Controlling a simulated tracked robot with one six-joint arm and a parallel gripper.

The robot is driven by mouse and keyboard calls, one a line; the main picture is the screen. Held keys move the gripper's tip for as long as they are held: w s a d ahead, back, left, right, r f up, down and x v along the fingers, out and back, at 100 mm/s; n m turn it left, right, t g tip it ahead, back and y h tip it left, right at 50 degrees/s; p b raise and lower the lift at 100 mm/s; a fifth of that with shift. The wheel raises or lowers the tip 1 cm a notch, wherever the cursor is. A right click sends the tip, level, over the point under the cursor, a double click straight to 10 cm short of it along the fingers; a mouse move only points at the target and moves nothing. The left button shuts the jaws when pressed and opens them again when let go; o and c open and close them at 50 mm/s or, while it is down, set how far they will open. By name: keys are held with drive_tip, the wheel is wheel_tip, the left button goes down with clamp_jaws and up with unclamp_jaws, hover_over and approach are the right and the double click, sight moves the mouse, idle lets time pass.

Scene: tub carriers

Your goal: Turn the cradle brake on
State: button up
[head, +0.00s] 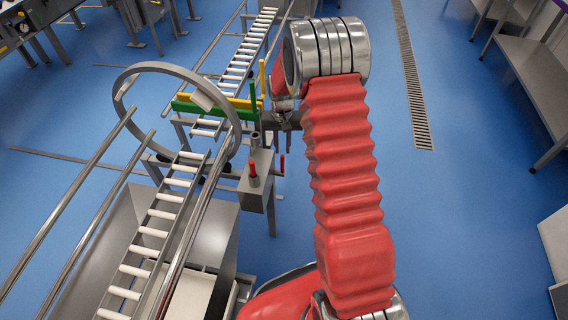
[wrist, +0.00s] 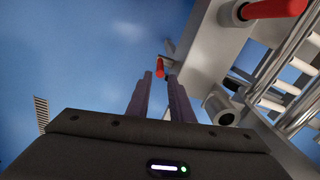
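The cradle is a metal ring (head: 128,88) around the roller track, left of my arm in the head view. A second, smaller red handle (head: 282,164) sticks out at the box's right side. I cannot tell which one is the brake. In the wrist view one red handle (wrist: 160,67) shows just beyond my gripper (wrist: 160,76), in line with the gap between the fingers. The fingers are apart and look empty. A larger red grip (wrist: 275,8) is at upper right.
Roller track (head: 150,235) with side rails runs through the ring and on to the back. Green (head: 215,108) and yellow (head: 262,80) bars stand close left of my gripper. Blue floor (head: 450,220) is open on the right, with metal tables (head: 540,75) beyond.

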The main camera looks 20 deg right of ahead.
approach(283, 172)
drive_tip(key=f, duration=0.5)
drive_tip(key=shift+w+f, duration=0.25)
drive_tip(key=shift+w, duration=0.1)
drive_tip(key=shift+c, duration=0.2)
drive_tip(key=shift+d, duration=0.1)
clamp_jaws()
